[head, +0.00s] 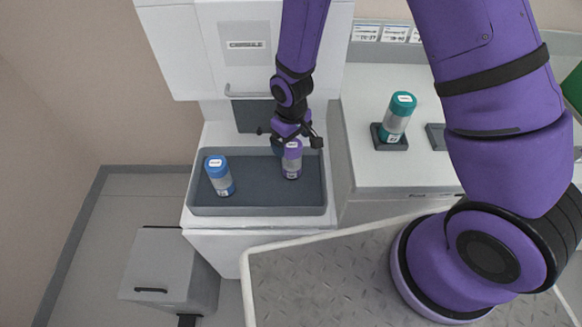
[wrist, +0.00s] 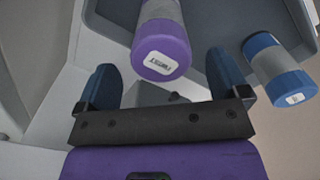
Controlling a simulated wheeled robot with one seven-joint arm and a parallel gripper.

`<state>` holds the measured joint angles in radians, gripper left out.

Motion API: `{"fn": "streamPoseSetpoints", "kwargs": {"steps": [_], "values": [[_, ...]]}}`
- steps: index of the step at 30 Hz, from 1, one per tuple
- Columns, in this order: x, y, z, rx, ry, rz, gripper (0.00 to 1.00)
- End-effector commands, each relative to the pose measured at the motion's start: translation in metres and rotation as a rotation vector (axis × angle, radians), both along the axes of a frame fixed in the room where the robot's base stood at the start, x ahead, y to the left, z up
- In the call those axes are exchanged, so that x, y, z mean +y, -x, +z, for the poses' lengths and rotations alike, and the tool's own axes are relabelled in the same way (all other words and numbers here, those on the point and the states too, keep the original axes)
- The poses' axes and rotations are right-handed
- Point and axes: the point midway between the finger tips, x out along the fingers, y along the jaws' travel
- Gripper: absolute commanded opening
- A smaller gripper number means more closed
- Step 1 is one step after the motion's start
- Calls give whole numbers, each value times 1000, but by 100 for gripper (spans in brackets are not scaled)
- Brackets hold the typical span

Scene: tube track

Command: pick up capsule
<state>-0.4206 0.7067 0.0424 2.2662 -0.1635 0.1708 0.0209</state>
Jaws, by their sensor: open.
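A capsule with a purple lid and grey body (head: 291,160) stands in the dark tray (head: 260,210), near its right part. My gripper (head: 290,134) is open right by the lid of this capsule. In the wrist view the purple-lidded capsule (wrist: 163,45) lies ahead of my gripper (wrist: 163,78), in line with the gap between the two blue fingers. I cannot tell whether a finger touches it. A blue-lidded capsule (head: 219,176) stands at the tray's left; it also shows in the wrist view (wrist: 278,68). A teal-lidded capsule (head: 397,118) stands on the right counter.
The teal-lidded capsule stands in a dark square holder (head: 389,142), with another dark holder (head: 437,137) to its right. A white dispenser (head: 245,70) rises behind the tray. A grey bin (head: 160,265) stands on the floor at left. The middle of the tray is clear.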

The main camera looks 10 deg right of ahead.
Motion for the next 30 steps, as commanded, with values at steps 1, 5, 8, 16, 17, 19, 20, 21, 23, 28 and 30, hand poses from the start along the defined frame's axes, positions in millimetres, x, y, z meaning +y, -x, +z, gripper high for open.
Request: {"fn": "streamPoseSetpoints", "kwargs": {"steps": [1, 5, 8, 16, 17, 19, 20, 21, 23, 28, 30], "values": [[0, 2, -7, 3, 2, 1, 94], [0, 5, -25, 4, 1, 0, 94], [0, 4, -36, 4, 1, -1, 94], [0, 3, -45, 1, 1, -1, 94], [0, 3, -45, 0, 0, -1, 94], [0, 3, -45, 0, 0, -1, 94], [0, 3, -45, 0, 0, -1, 94], [0, 3, -45, 0, 0, -1, 84], [0, 3, -45, 0, 0, -1, 71], [0, 3, -45, 0, 0, -1, 34], [0, 3, -44, 0, 0, 0, 34]]}}
